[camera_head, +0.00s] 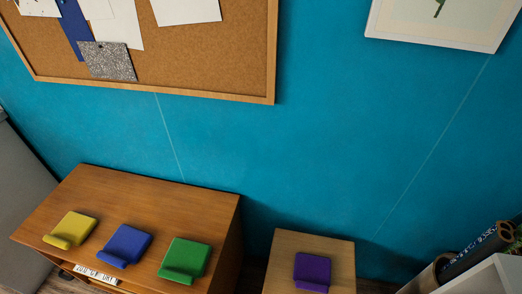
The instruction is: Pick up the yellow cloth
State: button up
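The yellow cloth (71,229) lies on the left part of a brown wooden cabinet top. It looks like a flat square with a thicker rolled front edge. A blue cloth (125,245) of the same shape lies to its right, apart from it. A green cloth (185,260) lies further right on the same top. A purple cloth (312,271) lies on a separate, lighter wooden stand. My gripper is not in view.
The brown cabinet (170,203) and the lighter stand (283,250) stand against a blue wall with a gap between them. A white-edged box or shelf (490,277) with dark rolls (478,250) is at the right. A cork board (190,62) hangs above the cabinet.

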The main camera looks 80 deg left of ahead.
aim_at(75, 227)
jog(key=u, duration=2.25)
jog(key=k, duration=0.6)
jog(key=z, duration=3)
